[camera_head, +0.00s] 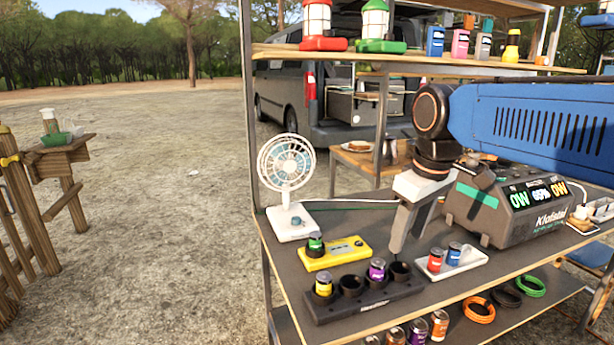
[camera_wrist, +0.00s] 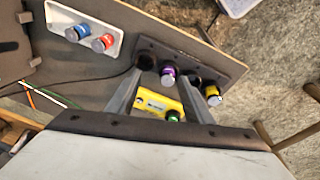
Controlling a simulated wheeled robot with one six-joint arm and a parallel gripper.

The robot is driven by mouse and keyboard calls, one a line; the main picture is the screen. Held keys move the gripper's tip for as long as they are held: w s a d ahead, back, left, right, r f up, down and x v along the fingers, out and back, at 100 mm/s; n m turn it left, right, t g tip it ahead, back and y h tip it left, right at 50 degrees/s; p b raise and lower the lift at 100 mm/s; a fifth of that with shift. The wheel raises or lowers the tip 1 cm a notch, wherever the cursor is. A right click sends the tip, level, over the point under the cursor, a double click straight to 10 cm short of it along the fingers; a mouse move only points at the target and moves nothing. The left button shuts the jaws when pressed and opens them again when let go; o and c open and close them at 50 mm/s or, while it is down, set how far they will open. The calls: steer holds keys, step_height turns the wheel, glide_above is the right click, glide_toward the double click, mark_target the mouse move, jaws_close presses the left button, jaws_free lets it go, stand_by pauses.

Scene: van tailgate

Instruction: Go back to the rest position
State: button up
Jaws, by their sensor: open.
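My gripper (camera_head: 397,248) points down over the shelf table and is open, with nothing between its fingers. In the wrist view, its two fingers (camera_wrist: 170,70) spread apart above the black holder (camera_wrist: 226,70) and the yellow device. The black holder (camera_head: 335,308) stands at the table's front edge. It carries a yellow-banded can (camera_head: 323,284) and a purple-banded can (camera_head: 377,270); its other wells look empty. The yellow device (camera_head: 337,254) behind it carries a green-banded can (camera_head: 316,243). My fingertips appear apart from all the cans.
A white tray (camera_head: 462,266) with red and blue cans lies right of the holder. A fan (camera_head: 287,170) stands at the back left, a power station (camera_head: 510,205) at the right. An upper shelf (camera_head: 440,63) with lanterns and a left post (camera_head: 247,100) border the space.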

steer(key=s+d+f+m+t, duration=0.1)
steer(key=s+d+f+m, duration=0.2)
steer(key=s+f, duration=0.5)
steer(key=s+d+f+m+t, duration=0.1)
steer(key=s+d+f+m, duration=0.3)
steer(key=s+f, duration=0.4)
steer(key=shift+d+h, duration=0.3)
steer(key=shift+d, duration=0.5)
steer(key=shift+c, duration=0.2)
jaws_close()
